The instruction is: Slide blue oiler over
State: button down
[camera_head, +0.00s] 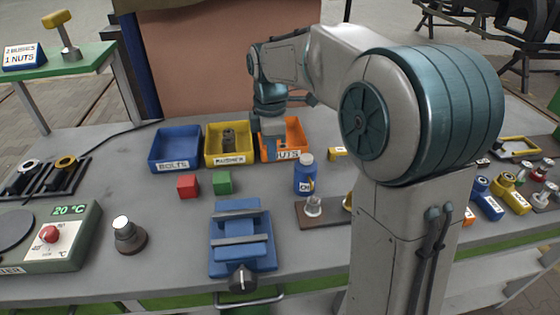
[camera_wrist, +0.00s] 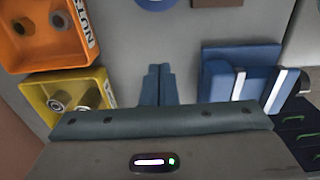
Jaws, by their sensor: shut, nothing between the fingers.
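The blue oiler (camera_head: 305,174) stands upright on the grey workbench, right of the green cube and in front of the orange bin. It has a white label and a yellowish part on its side. In the wrist view a blue rounded shape (camera_wrist: 155,3), probably the oiler, is cut off by the top edge. My gripper (camera_head: 270,146) is behind and left of the oiler, near the yellow and orange bins, apart from it. In the wrist view my gripper's two fingers (camera_wrist: 159,72) lie together, empty.
A blue bin (camera_head: 174,165), a yellow bin (camera_head: 208,158) and an orange bin (camera_head: 299,131) stand in a row behind. A red cube (camera_head: 188,187), a green cube (camera_head: 222,182) and a blue vise (camera_head: 238,205) are to the left. A brown plate (camera_head: 335,219) lies in front of the oiler.

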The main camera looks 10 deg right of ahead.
aim_at(305, 177)
notch_tip(305, 177, down, 9)
jog(key=shift+r, duration=0.15)
jog(key=d, duration=0.3)
jog(key=shift+d, duration=0.55)
jog(key=shift+d, duration=0.1)
